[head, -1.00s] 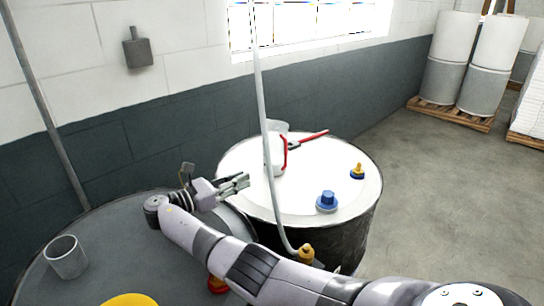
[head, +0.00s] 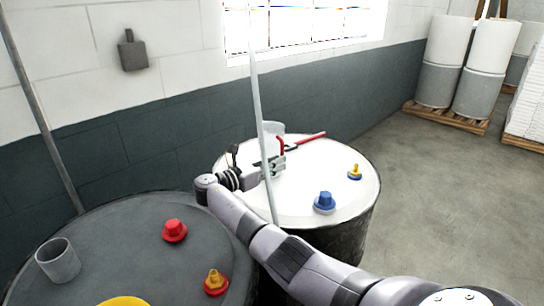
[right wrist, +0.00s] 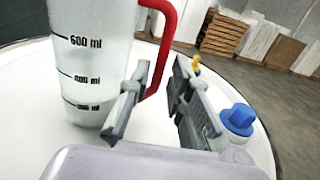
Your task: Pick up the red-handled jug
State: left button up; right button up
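The jug (head: 273,128) is translucent white with a red handle (head: 281,144). It stands on the white top of the far drum (head: 330,185), partly hidden by my right gripper (head: 278,166) and a thin pale pole. In the right wrist view, the jug (right wrist: 92,70) fills the upper left with its volume marks showing. Its red handle (right wrist: 166,45) comes down toward the space between the fingers of my right gripper (right wrist: 160,85). The fingers are apart, with the handle's lower end close to the left finger; contact is unclear. My left gripper is not in view.
A red-handled tool (head: 308,139) lies beside the jug. The pale pole (head: 259,110) rises in front. A grey drum (head: 110,240) holds a cup (head: 58,260) and red fittings.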

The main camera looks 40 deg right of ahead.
jog(key=d+b, duration=0.1)
jog(key=d, duration=0.2)
jog(key=shift+d+f, duration=0.1)
jog(key=shift+c, duration=0.9)
grip_shut()
